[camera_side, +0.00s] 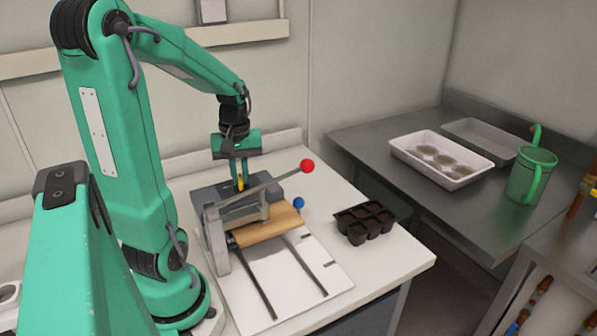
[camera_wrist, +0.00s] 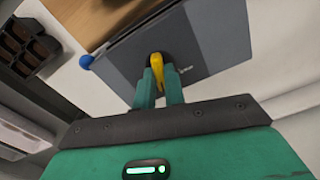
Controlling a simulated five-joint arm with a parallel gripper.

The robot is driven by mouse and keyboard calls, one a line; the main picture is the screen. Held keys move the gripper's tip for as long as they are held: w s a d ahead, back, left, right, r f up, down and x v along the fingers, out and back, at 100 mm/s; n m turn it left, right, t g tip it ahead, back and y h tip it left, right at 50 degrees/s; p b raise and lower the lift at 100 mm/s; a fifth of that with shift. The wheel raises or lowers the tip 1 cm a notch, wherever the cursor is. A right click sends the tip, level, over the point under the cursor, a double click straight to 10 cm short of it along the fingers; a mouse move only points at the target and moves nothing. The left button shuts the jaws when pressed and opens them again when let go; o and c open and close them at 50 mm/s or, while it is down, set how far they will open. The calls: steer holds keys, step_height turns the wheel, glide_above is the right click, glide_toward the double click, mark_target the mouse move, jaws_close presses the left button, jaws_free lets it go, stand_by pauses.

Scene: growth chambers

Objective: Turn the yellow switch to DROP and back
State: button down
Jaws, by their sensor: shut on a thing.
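The yellow switch (camera_wrist: 156,60) sits on top of a grey box (camera_wrist: 205,48). In the side view the switch (camera_side: 240,183) shows as a small yellow piece below my fingers. My gripper (camera_side: 239,178) points down onto it from above, and its two green fingers are shut on the switch. In the wrist view the fingertips of my gripper (camera_wrist: 159,82) lie along both sides of the yellow handle. Small light marking shows on the box beside the switch, too small to read. The DROP mark cannot be made out.
A lever with a red ball (camera_side: 307,166) rises beside my gripper. A blue ball knob (camera_side: 299,203) and a wooden board (camera_side: 268,224) stand in front of the box. A black cell tray (camera_side: 366,222) lies to the right on the white bench (camera_side: 400,262).

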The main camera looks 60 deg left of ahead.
mark_target(241, 178)
steer(key=m, duration=0.5)
steer(key=shift+m, duration=0.3)
stand_by(0.4)
steer(key=c, duration=1.5)
jaws_free()
steer(key=shift+r, duration=0.1)
steer(key=shift+r, duration=3.85)
steer(key=shift+d, duration=0.1)
steer(key=d+m+t, duration=0.2)
steer(key=d+m, duration=0.1)
steer(key=d, duration=0.3)
steer(key=d+r+m+t, duration=0.1)
steer(key=d+m, duration=0.2)
steer(key=d, duration=0.4)
steer(key=d+m+t, duration=0.2)
steer(key=d+m, duration=0.1)
steer(key=d, duration=0.3)
steer(key=shift+w+d+r+t, duration=0.2)
steer(key=shift+d+t, duration=0.1)
steer(key=shift+d, duration=0.1)
